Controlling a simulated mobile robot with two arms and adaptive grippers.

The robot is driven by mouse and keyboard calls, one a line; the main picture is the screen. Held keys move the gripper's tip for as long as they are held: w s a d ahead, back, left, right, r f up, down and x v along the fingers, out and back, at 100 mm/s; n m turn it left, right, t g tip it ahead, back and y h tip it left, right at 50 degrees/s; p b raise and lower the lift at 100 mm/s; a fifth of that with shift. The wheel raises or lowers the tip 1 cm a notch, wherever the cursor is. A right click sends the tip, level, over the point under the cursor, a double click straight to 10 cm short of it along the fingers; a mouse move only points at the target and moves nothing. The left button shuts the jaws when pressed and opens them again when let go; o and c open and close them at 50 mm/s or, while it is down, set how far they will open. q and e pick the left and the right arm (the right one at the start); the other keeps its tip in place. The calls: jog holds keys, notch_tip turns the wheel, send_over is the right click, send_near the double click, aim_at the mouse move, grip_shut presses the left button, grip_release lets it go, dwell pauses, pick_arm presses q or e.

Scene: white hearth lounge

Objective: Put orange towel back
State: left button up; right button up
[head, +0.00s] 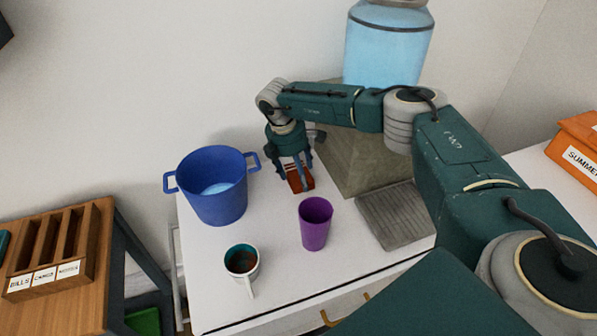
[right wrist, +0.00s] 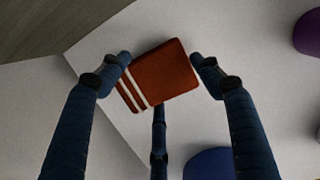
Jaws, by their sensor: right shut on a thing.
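The orange towel (head: 295,184) is a small folded orange-red piece with white stripes at one end. It is at the back of the white table (head: 278,265), between the blue pot and the water dispenser's stand. My right gripper (head: 300,180) points down over it and is shut on it. In the right wrist view the towel (right wrist: 168,74) sits between the blue fingers of my gripper (right wrist: 163,72). I cannot tell whether it rests on the table or is slightly lifted. My left gripper is out of view.
A blue pot (head: 213,203) stands left of the gripper. A purple cup (head: 315,228) and a white mug (head: 242,262) stand in front. A blue water dispenser (head: 388,45) is behind my right arm. A wooden sorter (head: 62,250) is at far left, an orange box (head: 578,150) at far right.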

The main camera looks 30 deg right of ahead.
aim_at(291, 178)
jog(key=o, duration=1.2)
jog(key=shift+r, duration=0.15)
jog(key=b+v, duration=0.2)
jog(key=v, duration=1)
